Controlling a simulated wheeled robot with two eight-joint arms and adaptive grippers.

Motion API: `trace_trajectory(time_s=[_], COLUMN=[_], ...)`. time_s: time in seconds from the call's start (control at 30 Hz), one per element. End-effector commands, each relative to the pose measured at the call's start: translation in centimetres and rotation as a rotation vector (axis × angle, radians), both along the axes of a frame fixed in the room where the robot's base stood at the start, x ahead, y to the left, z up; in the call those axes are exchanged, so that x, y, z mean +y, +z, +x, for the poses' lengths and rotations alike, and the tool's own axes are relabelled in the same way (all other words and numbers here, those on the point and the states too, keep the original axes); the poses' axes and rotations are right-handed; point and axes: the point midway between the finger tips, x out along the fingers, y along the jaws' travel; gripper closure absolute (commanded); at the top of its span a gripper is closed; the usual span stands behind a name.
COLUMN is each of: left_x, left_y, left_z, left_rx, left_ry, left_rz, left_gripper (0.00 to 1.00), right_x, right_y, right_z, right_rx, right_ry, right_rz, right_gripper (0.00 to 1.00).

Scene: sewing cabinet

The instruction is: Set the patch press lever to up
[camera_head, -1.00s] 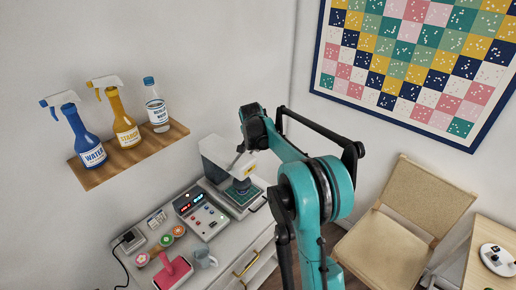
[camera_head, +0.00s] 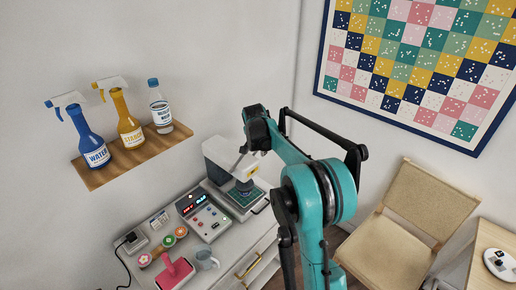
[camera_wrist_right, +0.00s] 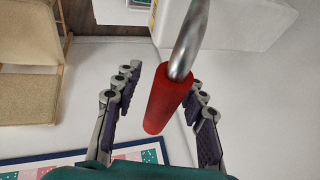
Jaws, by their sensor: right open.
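The patch press (camera_head: 222,160) is a pale machine on the cabinet top in the head view, with a dark round head above a green patterned plate. Its lever shows in the right wrist view as a bare metal rod with a red grip (camera_wrist_right: 169,104). My right gripper (camera_wrist_right: 163,82) is open, with a purple-padded finger on each side of the red grip. I see a gap on the left side; the right finger is close to the grip, and contact is unclear. In the head view my right arm hides most of the lever. My left gripper is not in view.
A control box (camera_head: 205,215) with lit displays stands beside the press. A wall shelf (camera_head: 95,177) holds several bottles. A chair (camera_head: 400,215) stands at right.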

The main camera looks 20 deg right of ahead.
Motion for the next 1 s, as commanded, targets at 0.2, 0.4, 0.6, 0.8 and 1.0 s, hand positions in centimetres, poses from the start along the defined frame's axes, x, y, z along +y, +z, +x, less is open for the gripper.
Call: trace_trajectory(time_s=[0.2,0.4,0.6,0.8,1.0], left_x=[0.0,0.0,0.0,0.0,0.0], left_y=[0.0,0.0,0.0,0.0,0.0], left_z=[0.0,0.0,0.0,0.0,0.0], left_rx=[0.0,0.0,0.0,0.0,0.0], left_ry=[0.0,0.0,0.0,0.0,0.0], left_rz=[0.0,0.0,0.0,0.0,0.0], left_gripper=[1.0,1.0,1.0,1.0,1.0], right_x=[0.8,1.9,2.7,2.9,2.9], right_y=[2.8,6.7,9.5,10.4,10.4], right_z=[-1.3,-3.1,-4.4,-4.9,-4.9], right_rx=[0.0,0.0,0.0,0.0,0.0], right_ry=[0.001,0.001,0.001,0.0,0.0], right_rz=[0.0,0.0,0.0,0.0,0.0], right_gripper=[0.59,0.59,0.59,0.59,0.59])
